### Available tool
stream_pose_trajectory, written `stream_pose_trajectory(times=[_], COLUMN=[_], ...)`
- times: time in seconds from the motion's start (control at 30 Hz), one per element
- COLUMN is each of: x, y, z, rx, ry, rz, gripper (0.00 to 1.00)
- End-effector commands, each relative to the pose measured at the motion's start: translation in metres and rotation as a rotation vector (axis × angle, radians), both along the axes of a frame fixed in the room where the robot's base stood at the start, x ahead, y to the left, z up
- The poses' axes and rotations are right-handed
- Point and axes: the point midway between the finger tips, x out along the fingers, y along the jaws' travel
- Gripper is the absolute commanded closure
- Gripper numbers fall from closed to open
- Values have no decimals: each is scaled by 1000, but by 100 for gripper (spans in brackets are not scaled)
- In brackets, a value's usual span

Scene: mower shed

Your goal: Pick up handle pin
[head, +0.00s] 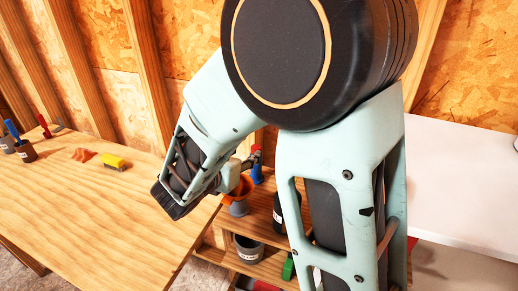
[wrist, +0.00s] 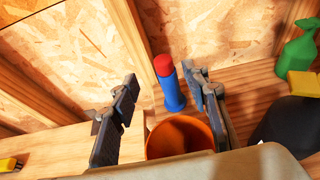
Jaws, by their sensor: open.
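I cannot make out for sure which thing is the handle pin. A blue upright piece with a red rounded top (wrist: 170,85) stands beyond the orange cup (wrist: 180,135) in the wrist view. My gripper (wrist: 160,78) is open, its two fingers apart with nothing between them that they touch. The red-topped piece shows in the gap between the fingers, nearer the right one. In the head view, the orange cup (head: 240,186) and the blue-and-red piece (head: 257,172) are partly hidden by my arm.
A wooden bench (head: 110,205) at left holds a yellow brush (head: 112,161), an orange item (head: 83,155) and cups with tools (head: 26,152). A grey cup (head: 249,250) stands on a lower shelf. A green spray bottle (wrist: 298,52) and stud wall lie close by.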

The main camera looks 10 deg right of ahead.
Motion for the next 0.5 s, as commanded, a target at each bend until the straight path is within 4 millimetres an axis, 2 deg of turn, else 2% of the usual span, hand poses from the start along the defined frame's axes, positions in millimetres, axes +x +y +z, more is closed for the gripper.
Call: stream_pose_trajectory(times=[0.2, 0.37, 0.5], x=[25, 33, 47], y=[-19, -24, -38], z=[-13, -17, -23], rx=[1, 1, 1], ry=[2, 3, 3], rz=[-3, -1, -5], gripper=[58, 58, 58])
